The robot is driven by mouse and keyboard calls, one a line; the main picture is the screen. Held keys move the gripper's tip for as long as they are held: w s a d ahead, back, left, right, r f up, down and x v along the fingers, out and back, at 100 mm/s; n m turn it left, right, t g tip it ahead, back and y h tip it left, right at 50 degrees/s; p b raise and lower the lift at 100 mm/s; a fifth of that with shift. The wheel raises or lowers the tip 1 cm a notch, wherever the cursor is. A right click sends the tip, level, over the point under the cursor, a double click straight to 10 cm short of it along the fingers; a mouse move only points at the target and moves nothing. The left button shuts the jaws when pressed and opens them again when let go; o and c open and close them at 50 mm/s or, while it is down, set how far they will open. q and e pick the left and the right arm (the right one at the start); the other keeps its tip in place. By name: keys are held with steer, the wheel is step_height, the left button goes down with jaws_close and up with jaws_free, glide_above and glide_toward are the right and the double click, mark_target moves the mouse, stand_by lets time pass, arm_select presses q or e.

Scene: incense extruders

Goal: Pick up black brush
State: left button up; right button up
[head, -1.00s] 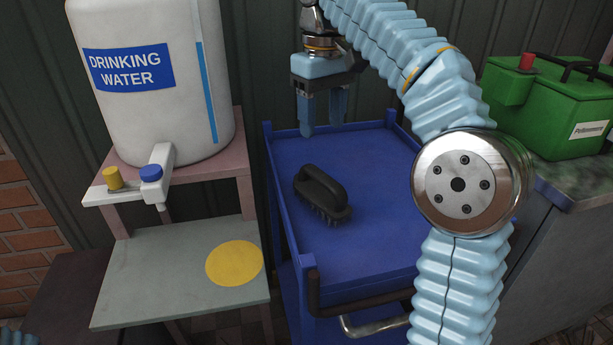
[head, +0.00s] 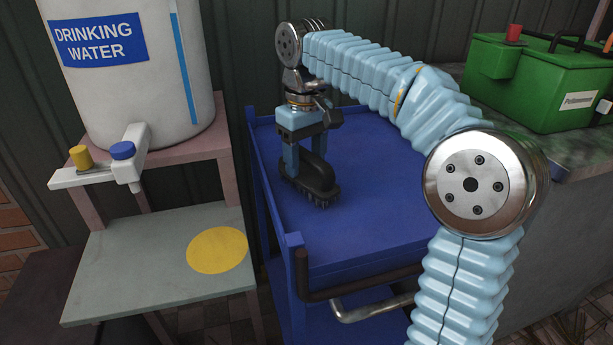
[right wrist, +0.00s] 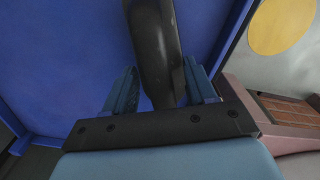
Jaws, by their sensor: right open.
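The black brush (head: 318,180) lies bristles down on the blue cart top (head: 370,200), with its arched handle upward. My right gripper (head: 304,160) points down at the brush's handle, its light-blue fingers on either side of it. In the right wrist view, the dark handle (right wrist: 157,50) runs between the two blue fingers (right wrist: 162,92), with a gap visible at least on the left side. The right gripper is open and the brush still rests on the cart. My left gripper is not in view.
A raised blue rim edges the cart, with a dark handle bar (head: 350,277) at the front. A water dispenser (head: 130,70) stands on a pink stand at left, above a grey shelf with a yellow disc (head: 217,250). A green box (head: 535,80) sits on the right counter.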

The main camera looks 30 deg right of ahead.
jaws_close()
stand_by(0.3)
